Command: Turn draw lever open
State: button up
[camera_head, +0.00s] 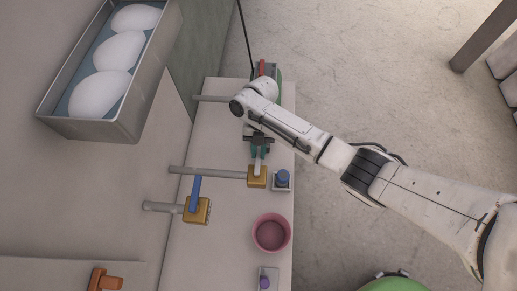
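Several levers show in the head view, and I cannot tell which one is the draw lever. A pale lever (257,166) stands on a gold valve block (257,177) at the end of a grey pipe. My gripper (258,150) is dark and points down just above this lever, at its far end. Whether its fingers touch the lever or are closed around it is too small to tell. A blue lever (196,190) sits on another gold block (197,211) to the lower left, clear of my gripper. An orange lever (109,283) shows at the bottom left.
A pink bowl (271,234), a blue knob (283,177) and a purple knob (264,282) are on the narrow pale shelf (215,260). A metal tray (125,130) with white ovals is at upper left. A red-topped item (262,68) stands behind my arm. Open floor lies right.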

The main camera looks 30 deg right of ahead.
grip_shut()
jog(key=shift+s+r+p, duration=0.1)
jog(key=shift+r+p, duration=0.05)
jog(key=shift+p, duration=0.2)
jog(key=shift+s+d+m+p, duration=0.15)
jog(key=shift+d+m+p, duration=0.1)
jog(key=shift+m+p, duration=0.45)
jog(key=s+m+t+p, duration=0.6)
jog(key=s+m+p, duration=0.2)
jog(key=m+p, duration=0.5)
jog(key=shift+d+m+y+p, duration=0.4)
jog(key=shift+d+m, duration=0.05)
jog(key=shift+m, duration=1.35)
jog(key=o, duration=0.6)
grip_release()
jog(key=shift+t, duration=0.3)
jog(key=shift+c, duration=0.2)
